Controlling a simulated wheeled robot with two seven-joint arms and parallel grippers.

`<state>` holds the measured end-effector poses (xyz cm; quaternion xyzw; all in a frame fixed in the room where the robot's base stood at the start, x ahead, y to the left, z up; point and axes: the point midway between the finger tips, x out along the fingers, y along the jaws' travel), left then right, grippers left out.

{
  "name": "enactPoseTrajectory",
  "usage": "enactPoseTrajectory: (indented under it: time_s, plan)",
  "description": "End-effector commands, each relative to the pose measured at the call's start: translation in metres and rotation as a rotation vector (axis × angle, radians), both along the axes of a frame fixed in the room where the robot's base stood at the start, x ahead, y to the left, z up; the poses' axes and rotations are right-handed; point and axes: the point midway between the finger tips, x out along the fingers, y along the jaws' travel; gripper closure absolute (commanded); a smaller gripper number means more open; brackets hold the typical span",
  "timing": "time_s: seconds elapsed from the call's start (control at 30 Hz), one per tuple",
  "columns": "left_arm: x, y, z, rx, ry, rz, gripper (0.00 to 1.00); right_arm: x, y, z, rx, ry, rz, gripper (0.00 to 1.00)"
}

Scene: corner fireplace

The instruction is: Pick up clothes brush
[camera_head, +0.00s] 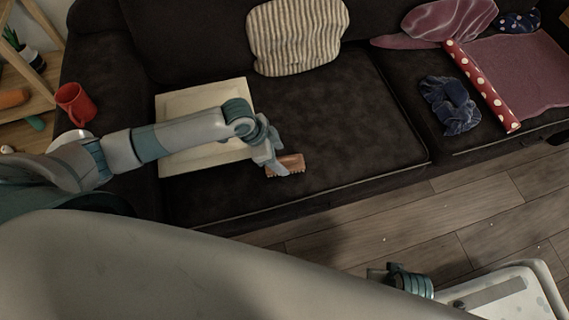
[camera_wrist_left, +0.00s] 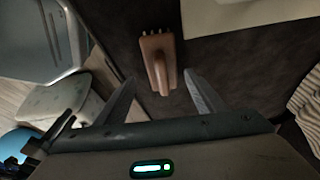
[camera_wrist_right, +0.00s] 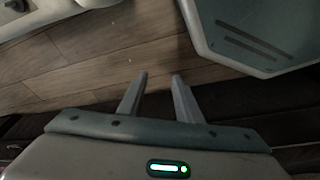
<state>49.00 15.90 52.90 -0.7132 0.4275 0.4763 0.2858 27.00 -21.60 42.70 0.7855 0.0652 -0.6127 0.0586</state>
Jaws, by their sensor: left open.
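The clothes brush (camera_head: 290,164) is a small brown wooden brush lying on the dark sofa seat, near its front edge. In the left wrist view the brush (camera_wrist_left: 155,45) shows a raised handle and pale bristles at its far end. My left gripper (camera_head: 272,168) is right at the brush in the head view, covering its left end. In the left wrist view the open fingers (camera_wrist_left: 161,82) stand on either side of the brush's near end, with gaps and no visible grip. My right gripper (camera_wrist_right: 159,76) is empty over the wooden floor, its fingers apart.
A cream square panel (camera_head: 190,100) lies on the seat under my left arm. A striped cushion (camera_head: 297,38) leans on the backrest. Navy cloth (camera_head: 450,105) and a red dotted roll (camera_head: 482,85) lie at right. A red mug (camera_head: 76,103) stands at left.

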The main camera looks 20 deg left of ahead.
Motion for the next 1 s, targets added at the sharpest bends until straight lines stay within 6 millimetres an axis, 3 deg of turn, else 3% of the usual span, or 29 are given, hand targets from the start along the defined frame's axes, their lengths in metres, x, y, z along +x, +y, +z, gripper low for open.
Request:
enactPoseTrajectory:
  time_s: [0.4, 0.9, 1.0]
  plan:
    - [0.011, -0.013, -0.041, 0.001, 0.0, 0.0, 0.38, -0.001, 0.002, 0.016, 0.002, -0.008, 0.002, 0.69]
    - [0.012, -0.014, -0.043, 0.001, 0.0, 0.0, 0.38, -0.007, 0.001, 0.014, 0.0, 0.004, 0.001, 0.69]
    - [0.012, -0.014, -0.043, 0.001, 0.0, 0.0, 0.59, -0.004, 0.001, 0.015, 0.001, -0.001, 0.001, 0.69]
